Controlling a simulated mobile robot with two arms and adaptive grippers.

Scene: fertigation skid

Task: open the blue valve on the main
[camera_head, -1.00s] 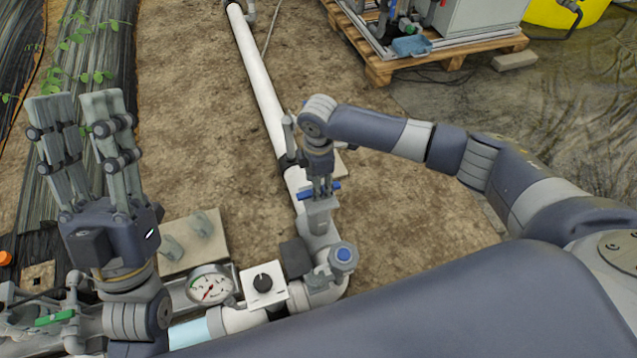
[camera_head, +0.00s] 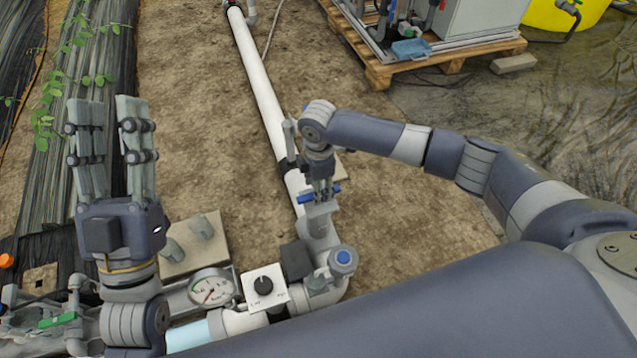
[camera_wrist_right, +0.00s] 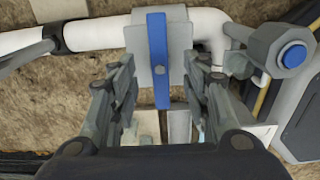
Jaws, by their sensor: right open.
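The blue valve handle (camera_head: 305,198) is a flat bar on a grey valve body (camera_head: 318,222) in the white main pipe. In the right wrist view the handle (camera_wrist_right: 159,85) stands crosswise to the pipe. My right gripper (camera_wrist_right: 160,70) is open, with one finger on each side of the handle's near part; I cannot tell whether they touch it. In the head view my right gripper (camera_head: 319,184) is over the valve and partly covers the handle. My left gripper (camera_head: 108,108) is open and empty at the left, well away from the valve.
A blue-capped fitting (camera_head: 343,258) stands close to the valve at the pipe bend. A pressure gauge (camera_head: 211,288) and a white box with a black knob (camera_head: 264,287) are in front. A wooden pallet (camera_head: 378,74) carries equipment at the back. Bare soil lies around the pipe.

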